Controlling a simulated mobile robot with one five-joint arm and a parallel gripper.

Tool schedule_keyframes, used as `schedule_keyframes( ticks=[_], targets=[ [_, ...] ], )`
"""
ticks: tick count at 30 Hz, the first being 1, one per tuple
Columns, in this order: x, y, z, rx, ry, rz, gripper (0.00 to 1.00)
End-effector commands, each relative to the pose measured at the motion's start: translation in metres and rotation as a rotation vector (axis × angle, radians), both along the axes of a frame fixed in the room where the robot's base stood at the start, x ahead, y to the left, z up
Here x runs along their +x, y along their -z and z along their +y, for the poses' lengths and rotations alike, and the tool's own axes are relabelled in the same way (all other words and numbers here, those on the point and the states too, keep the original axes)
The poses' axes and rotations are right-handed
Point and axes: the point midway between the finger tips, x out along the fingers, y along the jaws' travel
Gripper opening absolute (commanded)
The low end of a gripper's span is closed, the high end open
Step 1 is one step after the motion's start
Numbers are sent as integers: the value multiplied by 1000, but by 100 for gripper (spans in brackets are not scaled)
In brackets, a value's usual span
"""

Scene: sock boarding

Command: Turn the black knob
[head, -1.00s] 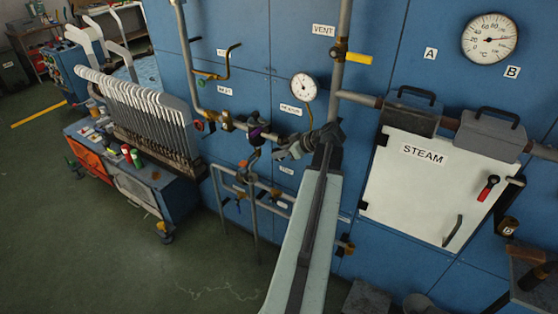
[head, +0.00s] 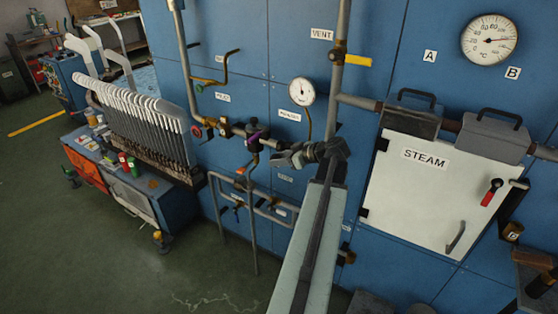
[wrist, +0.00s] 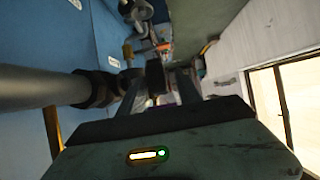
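A small dark knob (head: 251,121), which looks black, sits on the pipework on the blue wall in the head view, just above a purple handle. My gripper (head: 280,157) reaches left along the wall, below the pressure gauge and to the right of and lower than this knob. In the wrist view a black round part (wrist: 155,77) shows ahead between the two dark fingers of my gripper (wrist: 158,92). I cannot tell for sure whether it is the same knob. The fingers look apart, with nothing clearly held.
A grey pipe (wrist: 40,87) runs close on the left of the wrist view. The wall holds a yellow VENT lever (head: 357,61), a pressure gauge (head: 301,91) and a white STEAM door (head: 420,195). A rack of white boards (head: 150,125) stands left. The floor (head: 110,260) is clear.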

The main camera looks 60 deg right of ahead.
Motion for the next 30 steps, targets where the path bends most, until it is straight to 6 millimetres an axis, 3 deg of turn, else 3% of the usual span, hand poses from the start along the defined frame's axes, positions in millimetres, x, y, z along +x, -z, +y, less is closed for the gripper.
schedule_keyframes(
  ticks=[8, 15, 21, 30],
  targets=[
    [-3, -3, 0, 0, 2, -1, 40],
    [-41, -29, 0, 0, 4, -1, 40],
    [-65, -39, 0, 0, 1, -1, 40],
    [-68, -38, 0, 0, 0, -1, 40]
  ],
)
